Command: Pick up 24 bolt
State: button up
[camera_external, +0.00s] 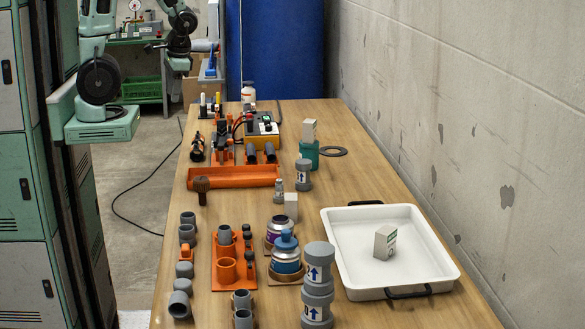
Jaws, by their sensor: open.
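A dark brown bolt-like piece (202,188) with a wide round head stands head up near the left edge of the wooden table, just in front of the orange tray. It is the only thing here that looks like a bolt; no number 24 can be read on it. My gripper (178,64) is at the upper left, beyond the table's left edge and far from the bolt. It is small in the picture, open, and nothing shows in it.
The orange tray (232,178) lies behind the bolt. Grey pipe pieces (187,235) line the left edge, beside an orange rack (247,276). Bottles and grey cylinders (318,272) stand mid-table. A white tray (335,240) holds a small box (385,242). A wall bounds the right.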

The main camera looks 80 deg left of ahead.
jog(key=w+d+f+m+g+y+b, duration=0.2)
jog(key=w+f+m+y+b, duration=0.25)
jog(key=f+m, duration=0.35)
jog(key=m+t+y+b, duration=0.4)
jog(key=m+t+b, duration=0.3)
jog(key=m+t, duration=1.15)
send_near(276, 192)
jog(key=d+r+m+g, duration=0.1)
jog(key=r, duration=0.1)
jog(key=s+d+r+m+g, duration=0.1)
jog(key=m+g, duration=0.1)
jog(key=s+d+r+m+g, duration=0.1)
jog(key=d+r+g, duration=0.1)
jog(key=shift+s+d+r, duration=0.1)
jog(key=shift+s+r, duration=0.15)
jog(key=shift+r, duration=0.15)
jog(key=shift+w+f+m+h, duration=0.15)
jog(key=shift+m+h, duration=0.1)
jog(key=shift+m, duration=0.1)
jog(key=p+x, duration=0.1)
jog(key=x, duration=1.5)
jog(key=shift+w, duration=0.5)
grip_shut()
